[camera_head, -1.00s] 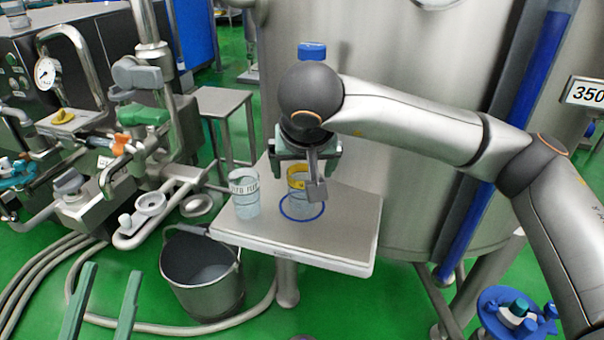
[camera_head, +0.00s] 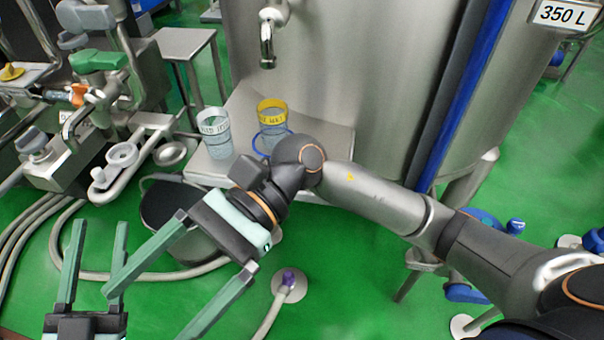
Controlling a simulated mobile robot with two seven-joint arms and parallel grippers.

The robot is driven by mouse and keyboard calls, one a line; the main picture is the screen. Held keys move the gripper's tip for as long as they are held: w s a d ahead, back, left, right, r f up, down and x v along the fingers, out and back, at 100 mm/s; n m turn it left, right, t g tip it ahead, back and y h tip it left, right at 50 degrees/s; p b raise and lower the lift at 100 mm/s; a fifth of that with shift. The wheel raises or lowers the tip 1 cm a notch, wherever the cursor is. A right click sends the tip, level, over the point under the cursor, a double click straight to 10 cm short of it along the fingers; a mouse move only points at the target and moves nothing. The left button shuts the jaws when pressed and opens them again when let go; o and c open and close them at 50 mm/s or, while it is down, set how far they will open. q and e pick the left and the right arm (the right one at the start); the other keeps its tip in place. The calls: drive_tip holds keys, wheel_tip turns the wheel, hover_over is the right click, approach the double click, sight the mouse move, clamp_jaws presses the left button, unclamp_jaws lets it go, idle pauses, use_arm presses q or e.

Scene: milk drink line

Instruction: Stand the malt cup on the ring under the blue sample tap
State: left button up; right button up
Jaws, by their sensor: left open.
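A clear cup with a yellow band (camera_head: 272,112) stands upright on the steel shelf, its foot inside the blue ring (camera_head: 256,148). A second clear cup with a white lettered band (camera_head: 215,134) stands to its left. I cannot read which label says malt. The steel tap spout (camera_head: 267,45) hangs above and behind the yellow-banded cup; its blue top is out of view. My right gripper (camera_head: 143,312) is open and empty, in front of the shelf and away from both cups. My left gripper (camera_head: 101,224) is open and empty at the lower left. My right arm hides part of the ring.
The steel shelf (camera_head: 203,168) is partly hidden by my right arm. A steel bucket (camera_head: 158,205) stands on the green floor below. Valves and pipes (camera_head: 112,150) crowd the left, with hoses beneath. The big tank (camera_head: 345,70) rises directly behind the shelf.

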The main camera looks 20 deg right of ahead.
drive_tip(key=w+d+r+m+t+y, duration=0.2)
drive_tip(key=d+r+m+t+y, duration=0.15)
drive_tip(key=m+y, duration=0.45)
drive_tip(key=w+d+r+m+t+y, duration=0.25)
drive_tip(key=r+m+t+y, duration=0.2)
drive_tip(key=m, duration=0.65)
drive_tip(key=w+d+f+m+t+h, duration=0.2)
drive_tip(key=m+t+h, duration=0.4)
drive_tip(key=m, duration=0.5)
drive_tip(key=w+d+f+m+t+h, duration=0.2)
drive_tip(key=d+f+m+t+h, duration=0.3)
drive_tip(key=m, duration=0.7)
drive_tip(key=w+d+f+m+t+h, duration=0.3)
drive_tip(key=d+m+t+h, duration=0.4)
drive_tip(key=m+t, duration=0.3)
drive_tip(key=shift+f+m, duration=0.7)
drive_tip(key=shift+f, duration=0.05)
